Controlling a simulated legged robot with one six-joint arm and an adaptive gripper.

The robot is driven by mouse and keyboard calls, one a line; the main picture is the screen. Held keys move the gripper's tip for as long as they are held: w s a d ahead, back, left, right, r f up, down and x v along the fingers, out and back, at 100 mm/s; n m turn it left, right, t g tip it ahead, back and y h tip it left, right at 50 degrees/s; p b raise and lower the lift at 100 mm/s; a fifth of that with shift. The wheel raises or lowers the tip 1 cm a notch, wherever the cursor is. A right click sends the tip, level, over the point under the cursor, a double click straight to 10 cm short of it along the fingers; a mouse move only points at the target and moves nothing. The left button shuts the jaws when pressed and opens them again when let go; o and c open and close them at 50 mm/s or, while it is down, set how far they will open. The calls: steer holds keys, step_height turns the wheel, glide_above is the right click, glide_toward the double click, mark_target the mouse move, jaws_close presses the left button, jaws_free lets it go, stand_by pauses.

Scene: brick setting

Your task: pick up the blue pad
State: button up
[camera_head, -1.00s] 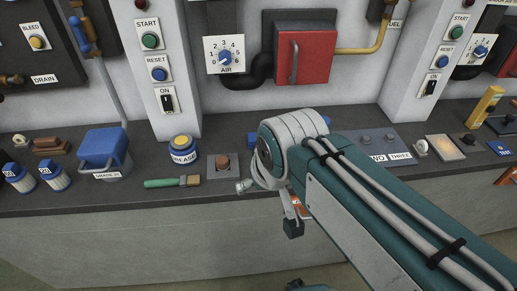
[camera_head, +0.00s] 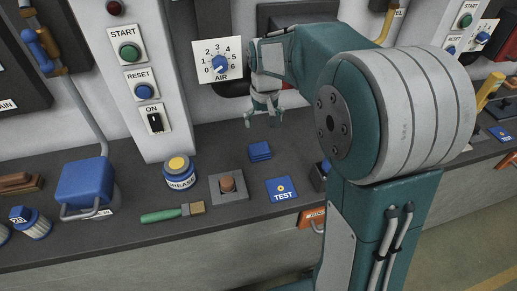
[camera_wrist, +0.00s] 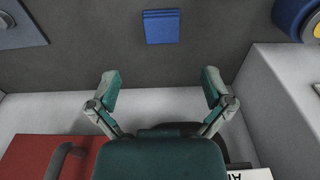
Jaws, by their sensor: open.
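The blue pad (camera_head: 260,150) is a small, ridged, plain blue block lying flat on the dark bench top, near the wall under the air dial. In the wrist view the blue pad (camera_wrist: 161,27) shows at the top centre, beyond the fingertips and in line with the space between them. My gripper (camera_head: 264,112) hangs above the bench by the wall, above the pad and apart from it. In the wrist view my gripper (camera_wrist: 161,82) has its two fingers spread wide with nothing between them.
A blue TEST plate (camera_head: 282,189) lies in front of the pad. The air dial (camera_head: 220,63) is on the wall close to my gripper.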

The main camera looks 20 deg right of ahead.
mark_target(259, 148)
steer(key=shift+g, duration=0.4)
steer(key=w+f, duration=0.1)
steer(key=f, duration=0.1)
steer(key=w+f, duration=0.2)
steer(key=shift+w, duration=0.1)
step_height(259, 148, down, 11)
steer(key=shift+a+r, duration=0.1)
steer(key=shift+r, duration=0.05)
steer(key=c, duration=0.8)
